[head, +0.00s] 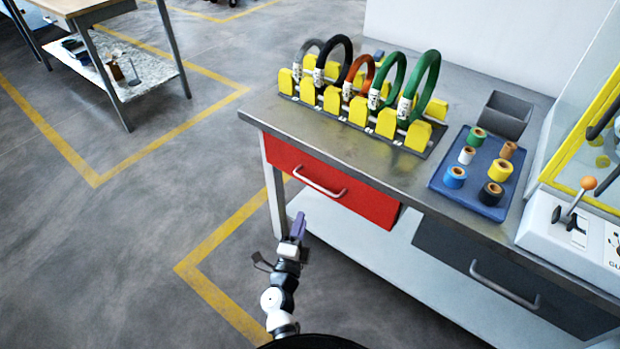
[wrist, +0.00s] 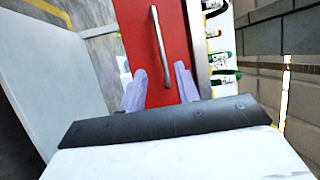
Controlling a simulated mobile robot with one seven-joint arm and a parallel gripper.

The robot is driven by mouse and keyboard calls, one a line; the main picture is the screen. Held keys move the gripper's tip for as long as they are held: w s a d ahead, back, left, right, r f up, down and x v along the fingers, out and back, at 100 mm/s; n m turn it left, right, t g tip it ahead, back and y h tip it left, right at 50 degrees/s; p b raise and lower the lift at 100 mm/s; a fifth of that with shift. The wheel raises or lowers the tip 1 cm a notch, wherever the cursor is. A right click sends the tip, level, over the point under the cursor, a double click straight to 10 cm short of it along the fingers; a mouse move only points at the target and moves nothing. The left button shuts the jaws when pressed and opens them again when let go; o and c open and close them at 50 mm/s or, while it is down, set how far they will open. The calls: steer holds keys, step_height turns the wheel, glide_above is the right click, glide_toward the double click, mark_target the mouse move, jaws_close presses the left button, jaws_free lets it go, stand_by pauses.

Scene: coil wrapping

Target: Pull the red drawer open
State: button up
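The red drawer (head: 330,187) sits under the left part of the metal workbench top and looks closed. Its silver bar handle (head: 320,183) runs across the front. My gripper (head: 298,226) is in front of and below the drawer, left of its handle in depth and apart from it. In the wrist view the red drawer front (wrist: 150,45) fills the upper middle, with the handle (wrist: 159,47) upright in the picture. The two purple fingers (wrist: 160,88) are spread apart, empty, with the handle's near end between them in the picture.
A rack of coils (head: 355,100) stands on the bench above the drawer. A blue tray (head: 470,185) holds several tape rolls. A grey drawer (head: 510,275) is to the right, and a lower shelf (head: 400,270) lies below. The floor (head: 130,230) to the left is clear.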

mark_target(313, 182)
steer(key=x, duration=1.3)
steer(key=shift+w+d+r+p, duration=0.15)
steer(key=shift+w+d+p, duration=0.05)
steer(key=shift+w+p, duration=0.15)
jaws_close()
